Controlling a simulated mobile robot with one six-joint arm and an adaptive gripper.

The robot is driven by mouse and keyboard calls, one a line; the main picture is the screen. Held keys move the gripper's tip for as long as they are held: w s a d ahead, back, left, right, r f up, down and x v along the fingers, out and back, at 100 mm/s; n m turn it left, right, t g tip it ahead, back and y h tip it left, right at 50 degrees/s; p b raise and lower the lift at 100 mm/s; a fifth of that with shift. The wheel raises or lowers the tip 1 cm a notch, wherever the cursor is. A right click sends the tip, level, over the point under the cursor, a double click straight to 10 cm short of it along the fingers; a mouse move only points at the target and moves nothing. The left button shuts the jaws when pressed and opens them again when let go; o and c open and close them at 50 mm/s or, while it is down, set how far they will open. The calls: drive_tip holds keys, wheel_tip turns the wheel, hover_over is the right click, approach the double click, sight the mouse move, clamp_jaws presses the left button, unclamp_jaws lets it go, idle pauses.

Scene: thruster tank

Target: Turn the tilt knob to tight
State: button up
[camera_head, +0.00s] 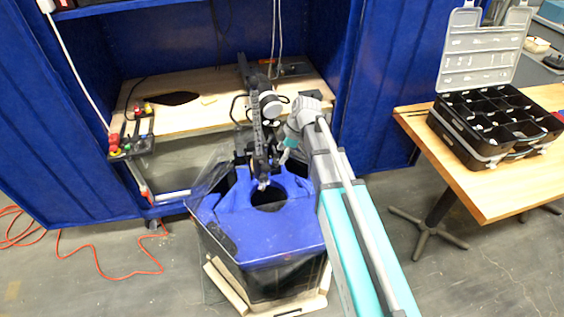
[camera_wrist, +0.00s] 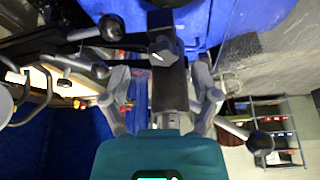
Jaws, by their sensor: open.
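A dark upright mount (camera_head: 262,135) with black and grey fittings stands at the back of the blue-topped tank (camera_head: 285,245). In the wrist view, a dark square post (camera_wrist: 169,85) runs between the spread grey fingers of my gripper (camera_wrist: 160,98), which is open. A small grey-black knob-like fitting (camera_wrist: 163,48) sits on the post just beyond the fingers. Ball-ended levers show at upper left (camera_wrist: 110,27) and lower right (camera_wrist: 260,143). I cannot tell which fitting is the tilt knob, nor its setting. In the head view my gripper (camera_head: 288,150) is beside the mount, partly hidden by my arm.
A wooden bench (camera_head: 200,115) with tools stands behind the tank, between blue curtains (camera_head: 395,80). A table (camera_head: 515,185) with an open black case (camera_head: 490,125) is at the right. An orange cable (camera_head: 95,258) lies on the floor at left.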

drive_tip(key=shift+b+x, duration=0.7)
drive_tip(key=shift+x, duration=0.35)
drive_tip(key=shift+c, duration=0.3)
clamp_jaws()
drive_tip(key=shift+d, duration=0.25)
drive_tip(key=shift+a, duration=0.15)
